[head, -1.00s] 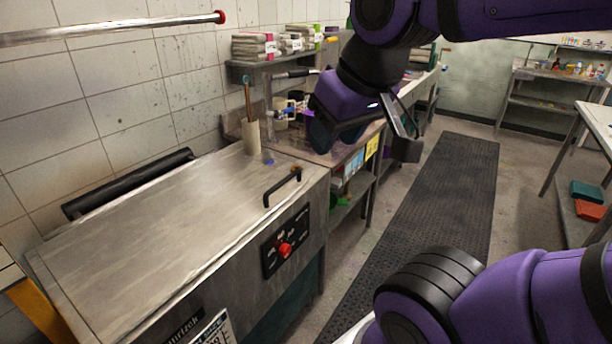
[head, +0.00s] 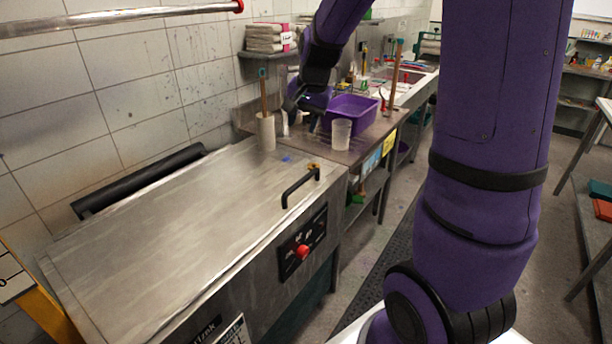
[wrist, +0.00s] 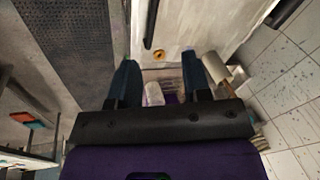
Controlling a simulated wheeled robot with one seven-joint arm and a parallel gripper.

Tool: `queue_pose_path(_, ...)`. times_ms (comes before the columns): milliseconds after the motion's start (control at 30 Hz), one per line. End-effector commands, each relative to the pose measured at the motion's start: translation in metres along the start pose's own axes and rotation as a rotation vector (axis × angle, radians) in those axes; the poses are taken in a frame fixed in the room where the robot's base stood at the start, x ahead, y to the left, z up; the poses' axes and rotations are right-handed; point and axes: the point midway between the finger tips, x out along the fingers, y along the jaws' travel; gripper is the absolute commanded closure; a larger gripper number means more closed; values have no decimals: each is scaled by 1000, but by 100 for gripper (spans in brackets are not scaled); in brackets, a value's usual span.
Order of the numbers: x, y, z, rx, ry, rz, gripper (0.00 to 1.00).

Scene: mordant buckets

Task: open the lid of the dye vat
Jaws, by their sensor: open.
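The dye vat (head: 265,280) is a steel box at the lower left of the head view, with its flat steel lid (head: 170,220) lying shut. A black bar handle (head: 298,185) stands on the lid near its right front edge. The handle (wrist: 150,24) and the pale lid (wrist: 190,25) also show at the top of the wrist view. My gripper (head: 298,112) is beyond the vat's far end, above the worktop and apart from the handle. In the wrist view its two dark fingers (wrist: 160,78) are spread with nothing held between them.
A holder with a wooden stick (head: 266,130), a white cup (head: 341,134) and a purple tub (head: 352,110) stand on the worktop beyond the vat. A black roll (head: 140,180) lies along the wall. A red knob (head: 302,251) is on the vat's front. The lid top is clear.

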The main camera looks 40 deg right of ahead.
Motion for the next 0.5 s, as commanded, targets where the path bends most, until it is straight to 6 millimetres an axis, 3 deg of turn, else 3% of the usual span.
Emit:
queue_pose_path(100, 43, 6, -31, 120, -21, 22, 56)
queue_pose_path(300, 100, 20, -67, 281, -38, 50, 56)
queue_pose_path(500, 130, 29, -83, 363, -42, 63, 56)
